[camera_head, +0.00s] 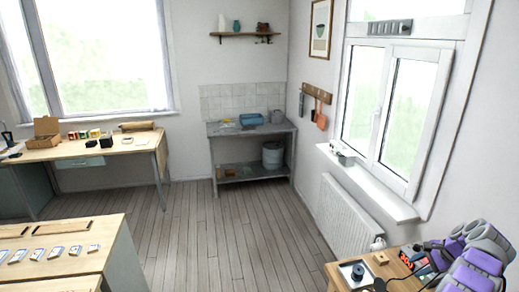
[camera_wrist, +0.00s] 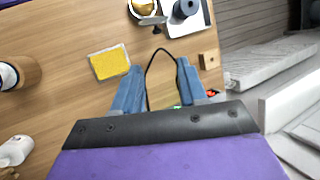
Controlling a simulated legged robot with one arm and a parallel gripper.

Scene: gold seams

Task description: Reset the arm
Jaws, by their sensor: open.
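My gripper (camera_wrist: 160,66) shows in the wrist view with its two blue fingers apart. No object is held between them. It is over a wooden tabletop (camera_wrist: 75,35), and a thin black cable (camera_wrist: 165,50) on that top shows in the gap between the fingers. In the head view my purple and grey arm (camera_head: 472,262) is at the lower right, by the wooden table (camera_head: 340,275) there. How far the fingers are above the tabletop is hard to tell.
A yellow pad (camera_wrist: 109,62) lies left of the fingers. A white device with a dark round top (camera_wrist: 186,8) and a small wooden block (camera_wrist: 208,60) are beyond them. A radiator (camera_head: 345,215) and window (camera_head: 395,110) flank the table. The floor (camera_head: 235,240) is open mid-room.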

